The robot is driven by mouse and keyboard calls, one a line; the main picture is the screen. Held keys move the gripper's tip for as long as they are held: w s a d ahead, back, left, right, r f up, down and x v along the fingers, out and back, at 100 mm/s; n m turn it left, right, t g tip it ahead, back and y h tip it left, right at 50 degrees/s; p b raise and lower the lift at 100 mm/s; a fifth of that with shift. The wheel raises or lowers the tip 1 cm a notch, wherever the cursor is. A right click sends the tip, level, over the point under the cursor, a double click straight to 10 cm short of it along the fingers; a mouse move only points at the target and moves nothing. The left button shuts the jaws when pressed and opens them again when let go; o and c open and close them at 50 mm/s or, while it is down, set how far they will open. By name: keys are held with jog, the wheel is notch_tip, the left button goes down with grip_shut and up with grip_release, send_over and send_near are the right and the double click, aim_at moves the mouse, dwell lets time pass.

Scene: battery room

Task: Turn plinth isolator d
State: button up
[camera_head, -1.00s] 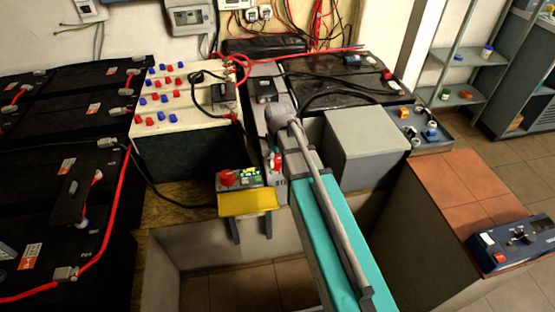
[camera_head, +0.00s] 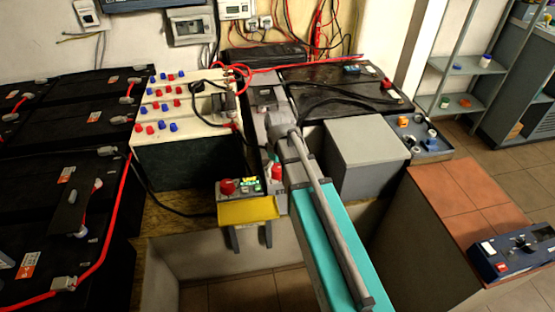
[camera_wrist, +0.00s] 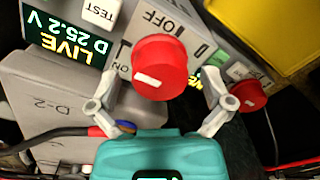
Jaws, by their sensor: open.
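Isolator D has a round red knob (camera_wrist: 160,67) with a white stripe on the lower left of its face. Its grey panel (camera_wrist: 183,27) carries the words OFF and ON and the letter D. My gripper (camera_wrist: 160,85) is open in the wrist view, with one finger on each side of the knob; I cannot tell whether either touches it. A display (camera_wrist: 67,40) beside it reads LIVE D 25.2 V. In the head view, two red knobs (camera_head: 227,187) (camera_head: 276,172) show by the plinth; I cannot tell which is D.
A second red knob (camera_wrist: 247,95) lies close to the right finger. A yellow block (camera_head: 247,211) juts out at the plinth front. A grey box (camera_head: 366,150) stands right of my arm. Black batteries (camera_head: 70,130) with cables fill the left.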

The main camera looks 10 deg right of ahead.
jog(key=shift+m, duration=0.4)
